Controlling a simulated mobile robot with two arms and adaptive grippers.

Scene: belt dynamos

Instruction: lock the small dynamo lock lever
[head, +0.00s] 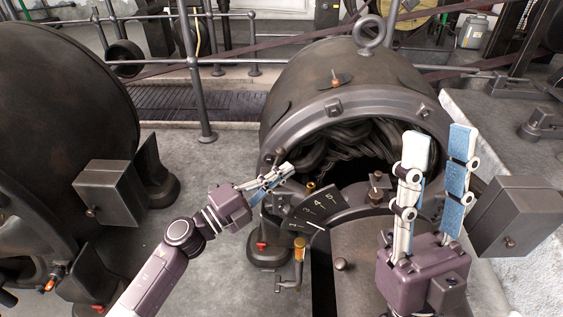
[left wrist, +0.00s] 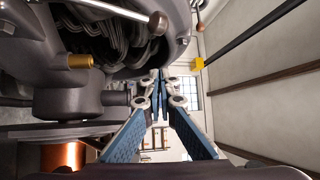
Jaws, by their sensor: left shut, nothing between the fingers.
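The small dynamo (head: 318,82) is a dark round machine with an open front and coiled windings inside. A numbered dial plate (head: 318,208) with a white pointer line sits at its lower front. My left gripper (head: 284,173) is shut and empty at the left rim of the opening, above the dial plate. Its closed fingertips also show in the left wrist view (left wrist: 162,82), beside the machine. My right gripper (head: 438,142) is open and empty, pointing up at the right.
A larger dark machine (head: 60,110) fills the left side, with a grey box (head: 109,194) on its front. Another grey box (head: 517,216) is at the right.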

